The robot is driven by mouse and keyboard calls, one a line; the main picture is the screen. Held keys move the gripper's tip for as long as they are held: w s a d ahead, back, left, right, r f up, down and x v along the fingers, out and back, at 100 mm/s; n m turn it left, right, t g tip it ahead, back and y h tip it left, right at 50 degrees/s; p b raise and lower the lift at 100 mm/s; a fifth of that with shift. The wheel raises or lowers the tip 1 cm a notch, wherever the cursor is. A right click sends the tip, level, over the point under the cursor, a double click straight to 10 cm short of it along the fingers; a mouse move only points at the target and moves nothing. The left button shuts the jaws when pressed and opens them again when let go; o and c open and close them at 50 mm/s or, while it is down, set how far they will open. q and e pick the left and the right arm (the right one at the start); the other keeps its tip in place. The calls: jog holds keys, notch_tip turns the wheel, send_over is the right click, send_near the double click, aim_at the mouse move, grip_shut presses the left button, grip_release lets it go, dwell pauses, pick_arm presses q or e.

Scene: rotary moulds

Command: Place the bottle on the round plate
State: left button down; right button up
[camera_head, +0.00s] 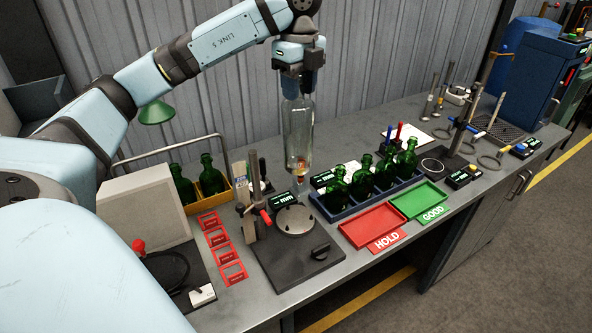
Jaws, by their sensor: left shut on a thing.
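A clear glass bottle (298,128) hangs roughly vertical below my left gripper (298,88), which is shut on its upper end. An orange-brown patch shows near the bottle's lower end. The round plate (295,220) is a grey metal disc on a dark gauge base (290,258) at the front of the bench. The bottle is above and behind the plate in the picture, apart from it. The plate's top is bare. My right gripper is not in view.
Behind and right of the plate, a blue crate (340,215) holds several green bottles (362,174). A red HOLD tray (373,226) and green GOOD tray (420,199) lie empty in front. A stand with a red-handled clamp (262,214) rises left of the plate.

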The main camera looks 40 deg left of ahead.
pick_arm(q)
jog(key=shift+a+r+n, duration=0.4)
jog(key=shift+n, duration=0.3)
jog(key=shift+f, duration=0.35)
jog(key=b, duration=0.2)
send_near(296, 160)
jog(key=w+a, duration=0.1)
jog(key=f, duration=0.1)
jog(key=w+a, duration=0.1)
jog(key=shift+w+a+f, duration=0.25)
jog(key=shift+w+a, duration=0.05)
jog(key=shift+w, duration=0.05)
notch_tip(296, 160, down, 6)
jog(key=shift+f+p, duration=0.1)
jog(key=shift+p, duration=0.35)
notch_tip(296, 160, down, 5)
jog(key=shift+r+p, duration=0.1)
jog(key=shift+p, duration=0.2)
jog(key=shift+f, duration=0.2)
jog(key=c, duration=0.7)
grip_release()
